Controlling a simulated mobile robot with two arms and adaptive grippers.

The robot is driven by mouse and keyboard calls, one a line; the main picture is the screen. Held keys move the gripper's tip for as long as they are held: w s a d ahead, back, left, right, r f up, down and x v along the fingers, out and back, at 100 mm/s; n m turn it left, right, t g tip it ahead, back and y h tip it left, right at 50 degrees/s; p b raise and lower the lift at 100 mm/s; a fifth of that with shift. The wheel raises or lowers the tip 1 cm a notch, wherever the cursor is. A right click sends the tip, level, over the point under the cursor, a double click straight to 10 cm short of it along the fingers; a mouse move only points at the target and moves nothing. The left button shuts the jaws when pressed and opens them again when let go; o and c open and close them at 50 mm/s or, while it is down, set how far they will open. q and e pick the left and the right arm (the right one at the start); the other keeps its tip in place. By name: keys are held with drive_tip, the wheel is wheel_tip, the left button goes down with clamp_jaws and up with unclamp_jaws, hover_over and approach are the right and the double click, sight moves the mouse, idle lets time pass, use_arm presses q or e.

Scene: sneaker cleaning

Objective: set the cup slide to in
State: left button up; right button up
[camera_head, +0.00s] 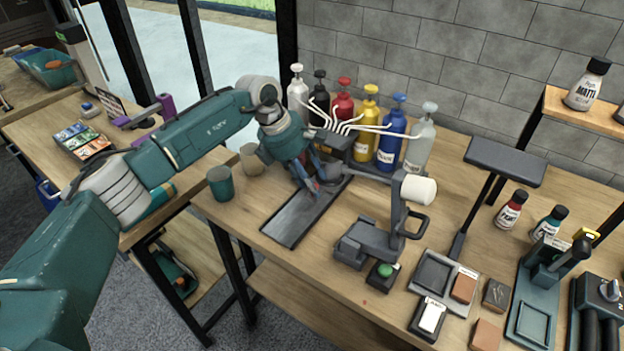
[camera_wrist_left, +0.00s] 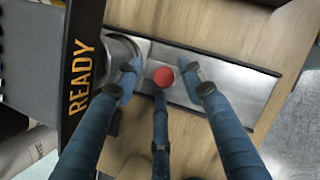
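The cup slide is a long metal track (camera_head: 292,222) on the wooden bench, and it also shows in the left wrist view (camera_wrist_left: 237,92). Its near end points to the front left, away from the bottles. In the left wrist view a red knob (camera_wrist_left: 164,77) stands on the slide, beside a round metal part (camera_wrist_left: 122,52). My left gripper (camera_head: 322,185) is over the far part of the slide. In the left wrist view its fingers (camera_wrist_left: 161,87) are spread around the red knob, with visible gaps. The knob is hidden in the head view. My right gripper is not in view.
Pump bottles (camera_head: 342,103) with white spouts stand behind the slide. A teal cup (camera_head: 221,184) and a beige cup (camera_head: 251,160) stand left of it. A grey device with a white roller (camera_head: 418,190) is to the right. A READY panel (camera_wrist_left: 82,75) is beside the slide.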

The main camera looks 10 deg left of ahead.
use_arm(q)
drive_tip(key=v, duration=1.1)
drive_tip(key=shift+r, duration=0.4)
drive_tip(key=shift+w, duration=0.1)
